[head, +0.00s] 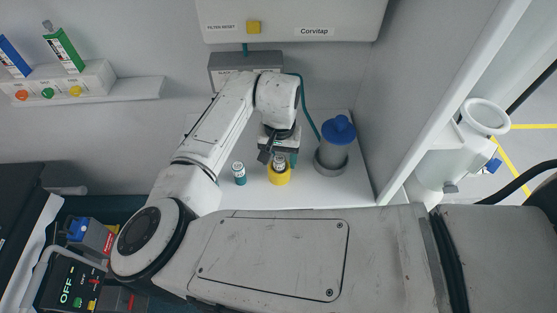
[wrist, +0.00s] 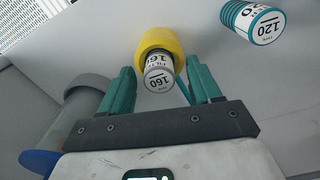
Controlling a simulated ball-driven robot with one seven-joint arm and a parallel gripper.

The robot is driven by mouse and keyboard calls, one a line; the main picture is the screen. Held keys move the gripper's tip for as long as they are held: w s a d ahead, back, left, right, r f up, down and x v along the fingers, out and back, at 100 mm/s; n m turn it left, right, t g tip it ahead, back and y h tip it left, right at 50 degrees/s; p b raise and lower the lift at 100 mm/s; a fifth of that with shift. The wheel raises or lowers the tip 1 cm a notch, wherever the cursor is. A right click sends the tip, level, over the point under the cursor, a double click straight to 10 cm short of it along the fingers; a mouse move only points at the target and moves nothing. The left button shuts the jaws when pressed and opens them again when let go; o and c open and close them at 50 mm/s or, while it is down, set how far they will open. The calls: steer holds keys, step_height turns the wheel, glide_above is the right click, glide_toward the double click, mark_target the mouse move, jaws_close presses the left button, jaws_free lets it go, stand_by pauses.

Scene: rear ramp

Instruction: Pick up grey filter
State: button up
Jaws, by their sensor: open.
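A filter with a white label reading 160 and greyish bands (wrist: 158,78) sits in a yellow round holder (wrist: 152,42). In the head view the filter (head: 280,162) stands upright in the yellow holder (head: 279,178) on the white shelf, partly hidden by my gripper (head: 279,155). In the wrist view my gripper (wrist: 162,78) is open, its teal fingers one on each side of the filter with gaps between. A teal-banded filter labelled 120 (wrist: 255,22) stands apart, left of the holder in the head view (head: 239,174).
A clear canister with a blue lid (head: 338,130) stands right of the holder, close to my gripper. A white cabinet labelled Corvitap (head: 300,15) hangs above. A grey box (head: 232,64) with a teal hose is on the wall behind. The shelf (head: 215,195) is bare at its front left.

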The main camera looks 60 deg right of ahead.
steer(key=shift+c, duration=0.4)
steer(key=c, duration=1)
steer(key=shift+c, duration=0.2)
